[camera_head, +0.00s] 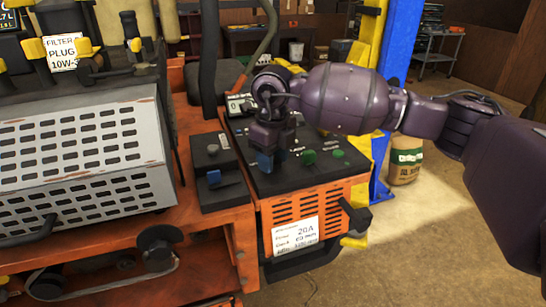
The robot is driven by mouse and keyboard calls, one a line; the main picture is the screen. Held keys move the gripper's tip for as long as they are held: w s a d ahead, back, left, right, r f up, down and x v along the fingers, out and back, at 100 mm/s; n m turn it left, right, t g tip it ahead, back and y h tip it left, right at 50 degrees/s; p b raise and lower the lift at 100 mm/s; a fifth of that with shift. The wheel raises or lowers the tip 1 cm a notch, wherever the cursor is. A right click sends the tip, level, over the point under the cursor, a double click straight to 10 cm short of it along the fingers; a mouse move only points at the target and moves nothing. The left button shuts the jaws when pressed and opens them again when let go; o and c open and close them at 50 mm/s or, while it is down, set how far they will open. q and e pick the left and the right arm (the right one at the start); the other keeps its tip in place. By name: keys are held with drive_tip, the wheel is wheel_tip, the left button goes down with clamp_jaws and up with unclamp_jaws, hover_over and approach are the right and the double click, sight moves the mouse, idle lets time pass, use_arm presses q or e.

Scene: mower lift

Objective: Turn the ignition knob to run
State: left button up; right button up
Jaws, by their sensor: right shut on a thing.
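The black control panel (306,178) sits on top of an orange slotted housing. My right gripper (272,158) comes in from the right and points down at the panel's left part, with blue showing at its fingertips. It is shut on what appears to be the ignition knob, which the fingers hide; its setting cannot be read. Green knobs (309,157) stand to the right of the fingers. My left gripper is out of view.
A grey slotted cover (80,150) fills the left. A blue and yellow lift post (400,50) and a tan container (405,162) stand behind right. Open floor lies at lower right.

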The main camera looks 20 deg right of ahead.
drive_tip(key=o, duration=0.9)
drive_tip(key=shift+r, duration=0.1)
wheel_tip(320, 180, up, 11)
drive_tip(key=shift+f, duration=0.15)
idle(0.4)
